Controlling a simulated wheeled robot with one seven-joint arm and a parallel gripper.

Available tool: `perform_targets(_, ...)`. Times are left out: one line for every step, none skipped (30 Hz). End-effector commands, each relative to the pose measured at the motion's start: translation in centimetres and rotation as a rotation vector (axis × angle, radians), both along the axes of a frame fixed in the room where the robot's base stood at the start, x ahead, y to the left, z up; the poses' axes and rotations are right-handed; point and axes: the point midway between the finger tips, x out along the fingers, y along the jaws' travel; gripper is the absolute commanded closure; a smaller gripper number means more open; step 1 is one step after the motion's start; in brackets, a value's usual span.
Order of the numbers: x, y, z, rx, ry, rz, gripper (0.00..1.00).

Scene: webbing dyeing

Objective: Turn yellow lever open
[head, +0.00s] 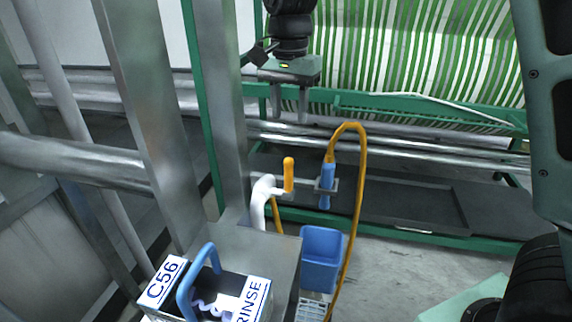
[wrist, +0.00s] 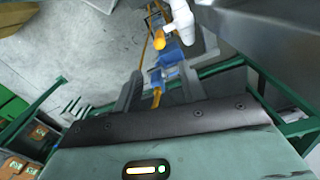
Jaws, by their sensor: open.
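The yellow lever (head: 289,174) stands upright on a white pipe (head: 261,200) beside a metal post. In the wrist view the yellow lever (wrist: 160,39) shows end-on beside the white pipe (wrist: 181,22), beyond my fingertips. My gripper (head: 289,116) points down with its two fingers apart and nothing between them. In the head view it is above the lever, with a clear gap. The wrist view shows both fingers of my gripper (wrist: 158,80) apart.
A blue nozzle (head: 327,182) on an orange hose (head: 361,170) hangs in a bracket just right of the lever. A blue bucket (head: 321,258) is below. A metal post (head: 222,110) stands close left. A RINSE box (head: 254,298) is in front.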

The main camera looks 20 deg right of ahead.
Motion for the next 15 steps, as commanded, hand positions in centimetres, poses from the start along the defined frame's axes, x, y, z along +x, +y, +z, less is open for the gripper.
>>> perform_targets(-0.1,0.0,-0.7,-0.001,0.004,0.001,0.59)
perform_targets(-0.1,0.0,-1.2,-0.001,0.006,0.001,0.59)
perform_targets(-0.1,0.0,-1.9,-0.001,0.004,0.002,0.59)
perform_targets(-0.1,0.0,-2.6,-0.001,0.006,0.002,0.59)
perform_targets(-0.2,0.0,-3.2,-0.002,0.006,0.002,0.59)
perform_targets(-0.2,0.0,-4.0,-0.002,0.006,0.002,0.59)
perform_targets(-0.2,0.0,-4.6,-0.002,0.005,0.002,0.59)
perform_targets(-0.2,0.0,-5.3,-0.002,0.006,0.002,0.59)
perform_targets(-0.2,0.0,-6.1,-0.001,0.006,0.002,0.59)
perform_targets(-0.2,0.0,-6.7,-0.001,0.006,0.002,0.59)
perform_targets(-0.2,0.0,-7.4,-0.001,0.006,0.003,0.59)
perform_targets(-0.2,0.0,-8.2,-0.001,0.006,0.003,0.59)
perform_targets(-0.2,0.0,-8.9,-0.001,0.006,0.004,0.59)
perform_targets(-0.2,0.0,-9.5,-0.001,0.006,0.004,0.59)
perform_targets(-0.2,0.0,-10.3,-0.001,0.006,0.004,0.59)
